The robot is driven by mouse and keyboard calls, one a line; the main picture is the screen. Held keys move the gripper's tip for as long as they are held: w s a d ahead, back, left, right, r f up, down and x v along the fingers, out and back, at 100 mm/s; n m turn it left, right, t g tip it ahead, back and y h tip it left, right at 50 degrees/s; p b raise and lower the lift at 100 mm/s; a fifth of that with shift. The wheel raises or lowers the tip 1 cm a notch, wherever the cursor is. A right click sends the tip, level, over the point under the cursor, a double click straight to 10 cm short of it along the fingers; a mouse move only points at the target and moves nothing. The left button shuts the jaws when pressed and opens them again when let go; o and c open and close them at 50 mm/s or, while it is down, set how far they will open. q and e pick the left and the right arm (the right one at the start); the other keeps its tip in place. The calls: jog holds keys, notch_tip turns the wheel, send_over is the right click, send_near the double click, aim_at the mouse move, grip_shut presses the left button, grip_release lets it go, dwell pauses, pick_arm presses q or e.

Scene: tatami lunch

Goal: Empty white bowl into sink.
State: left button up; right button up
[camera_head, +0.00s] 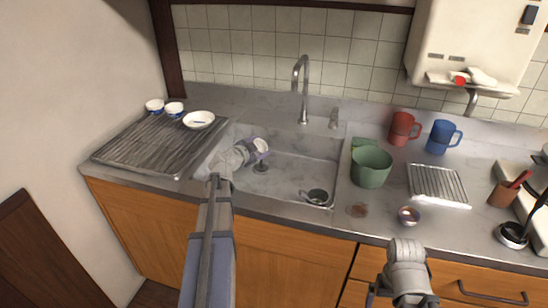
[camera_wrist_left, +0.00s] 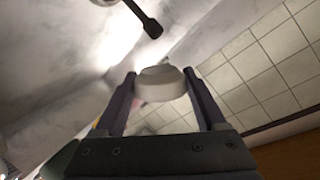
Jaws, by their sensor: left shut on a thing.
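A small white bowl (camera_head: 261,144) is held tilted over the left part of the grey sink (camera_head: 300,172). My left gripper (camera_head: 255,150) is shut on it. In the left wrist view the bowl (camera_wrist_left: 162,84) sits between the two fingers of the left gripper (camera_wrist_left: 163,92), and its inside is hidden there. Whether anything is in the bowl is too small to tell. My right arm is at the bottom right of the head view, in front of the counter; its gripper (camera_head: 372,294) shows only in part.
A cup (camera_head: 317,196) lies in the sink's front right corner. The tap (camera_head: 302,90) stands behind the basin. On the left, a ribbed drainboard (camera_head: 150,145) has a white dish (camera_head: 199,119) and two small bowls behind it. A green pot (camera_head: 371,167) stands right of the sink.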

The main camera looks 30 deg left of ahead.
pick_arm(q)
jog(key=shift+w+d+r+m+g+y+p, duration=0.1)
jog(key=shift+d+r+m+g+y+p, duration=0.15)
jog(key=shift+m, duration=0.3)
jog(key=shift+d+r+m+g+y+p, duration=0.1)
jog(key=shift+d+m+y+p, duration=0.1)
jog(key=shift+m+y+p, duration=0.25)
dwell(0.9)
jog(key=shift+d+r+m+y, duration=0.15)
jog(key=shift+m+y, duration=0.15)
jog(key=shift+m, duration=0.3)
jog(key=shift+d+r+m+y, duration=0.15)
jog(key=shift+m+y, duration=0.15)
jog(key=shift+m, duration=0.3)
dwell(1.1)
jog(key=shift+w+d+m+y, duration=0.2)
jog(key=shift+d+m+y, duration=0.3)
jog(key=shift+d+m, duration=0.25)
dwell(0.7)
jog(key=shift+d+r+m+y, duration=0.15)
jog(key=shift+d+m+y, duration=0.35)
jog(key=shift+m, duration=0.45)
dwell(1.4)
